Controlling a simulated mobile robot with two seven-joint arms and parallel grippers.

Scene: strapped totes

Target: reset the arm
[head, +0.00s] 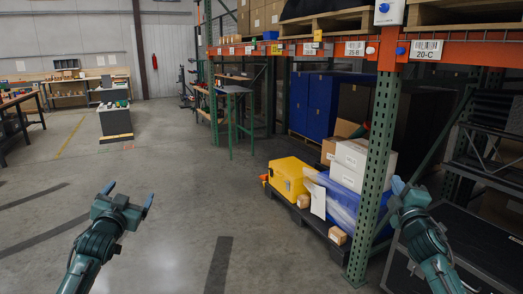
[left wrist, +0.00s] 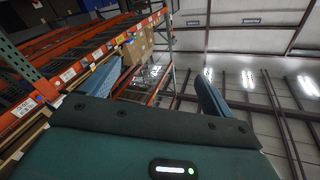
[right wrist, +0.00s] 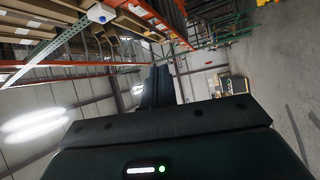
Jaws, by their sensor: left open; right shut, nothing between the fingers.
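My left gripper (head: 128,193) is raised over the bare floor at the lower left of the head view. Its two fingers are spread apart with nothing between them, and they also show apart in the left wrist view (left wrist: 155,92). My right gripper (head: 398,187) is at the lower right of the head view, in front of the green rack post. Its fingers are together and empty, and they also show close together in the right wrist view (right wrist: 158,87).
A green rack post (head: 375,165) stands beside my right gripper. A low dark pallet (head: 318,227) holds a yellow case (head: 288,178), a white box (head: 352,160) and small cartons. A black case (head: 470,250) lies at lower right. The concrete floor (head: 190,190) is open in the middle and left.

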